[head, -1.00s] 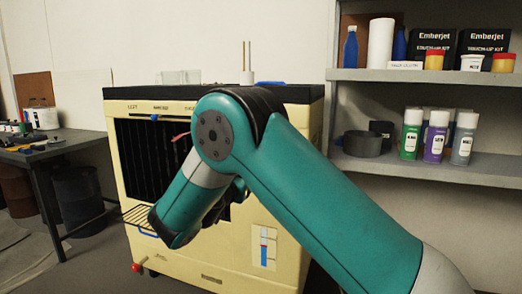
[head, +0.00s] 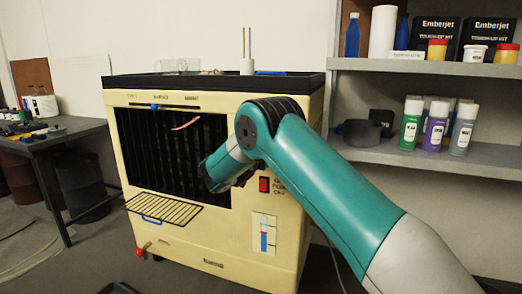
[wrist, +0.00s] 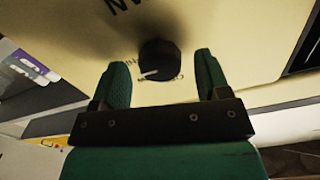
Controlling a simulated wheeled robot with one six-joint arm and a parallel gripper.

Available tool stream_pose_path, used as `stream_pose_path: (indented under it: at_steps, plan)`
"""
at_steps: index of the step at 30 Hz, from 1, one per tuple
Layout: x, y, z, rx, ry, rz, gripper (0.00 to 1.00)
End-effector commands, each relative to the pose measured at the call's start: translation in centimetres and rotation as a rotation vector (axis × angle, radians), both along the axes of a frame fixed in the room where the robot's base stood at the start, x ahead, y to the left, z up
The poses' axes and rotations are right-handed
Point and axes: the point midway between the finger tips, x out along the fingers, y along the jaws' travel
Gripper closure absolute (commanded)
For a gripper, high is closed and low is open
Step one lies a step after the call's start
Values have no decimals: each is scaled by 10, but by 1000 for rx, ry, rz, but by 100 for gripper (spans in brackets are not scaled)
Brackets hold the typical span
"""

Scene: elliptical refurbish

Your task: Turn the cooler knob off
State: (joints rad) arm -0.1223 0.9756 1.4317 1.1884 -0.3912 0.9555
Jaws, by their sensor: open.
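The cooler (head: 150,106) is a cream box with a black grille and dark top in the head view. Its black round knob (wrist: 160,58) shows in the wrist view, on a cream panel with printed lettering around it. A white pointer mark on the knob points to the lower left of that picture. My gripper (wrist: 162,76) is open, with one green finger on each side of the knob and a gap to both. I cannot tell whether the fingertips reach around the knob in depth. In the head view my arm hides the knob and the fingers.
A red switch (head: 264,185) is on the cooler front. A slatted rack (head: 165,209) sticks out below the grille. Shelves (head: 440,68) with spray cans and boxes stand at the right. A dark workbench (head: 60,138) stands at the left.

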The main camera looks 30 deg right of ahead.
Motion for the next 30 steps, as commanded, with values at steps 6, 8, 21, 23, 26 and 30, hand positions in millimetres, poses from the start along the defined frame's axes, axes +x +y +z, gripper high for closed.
stream_pose_path:
  at_steps: [6, 8, 21, 23, 26, 30]
  plan:
    - [1, -1, 0, 0, 0, 0, 31]
    - [1, 0, 0, 0, 0, 1, 33]
    - [0, 0, 0, -6, 8, -1, 80]
    - [0, 0, 0, -14, 18, -1, 80]
    - [0, 0, 0, -34, 44, -2, 80]
    - [1, 0, 0, -81, 105, -2, 80]
